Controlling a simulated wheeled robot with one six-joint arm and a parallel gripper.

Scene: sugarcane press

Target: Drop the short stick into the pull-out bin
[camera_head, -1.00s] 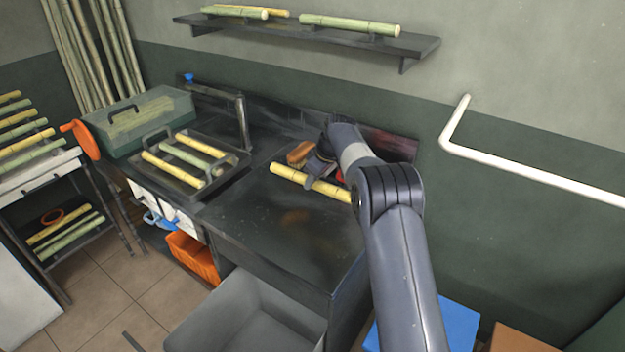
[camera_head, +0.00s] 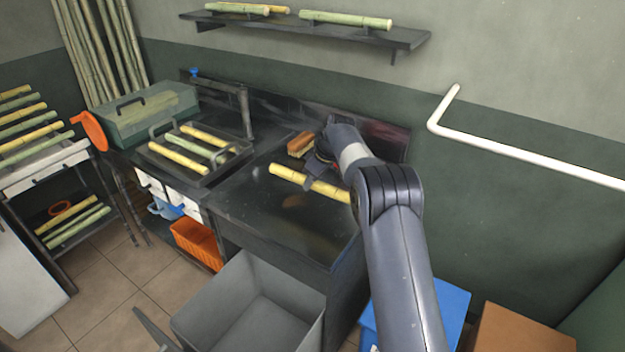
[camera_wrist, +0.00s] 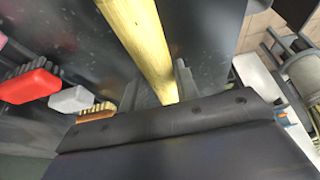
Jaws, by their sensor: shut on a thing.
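My gripper (camera_head: 318,172) is shut around a yellow cane stick (camera_head: 285,174), gripping it near its middle. The stick shows over the dark counter; I cannot tell its exact height above it. In the wrist view the stick (camera_wrist: 140,35) runs up and out of the top edge, between the fingers of my gripper (camera_wrist: 157,88). The grey pull-out bin (camera_head: 208,315) stands open below the counter's front, its visible inside empty. The gripper and stick are behind and above the bin, not over it.
A rack tray (camera_head: 237,158) with several sticks lies on the counter, beside a green lidded box (camera_head: 150,113). A brush (camera_head: 300,145) lies behind my gripper. An orange crate (camera_head: 197,243) is left of the bin; a blue box (camera_head: 452,305) is right. A wall shelf (camera_head: 400,38) holds more sticks.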

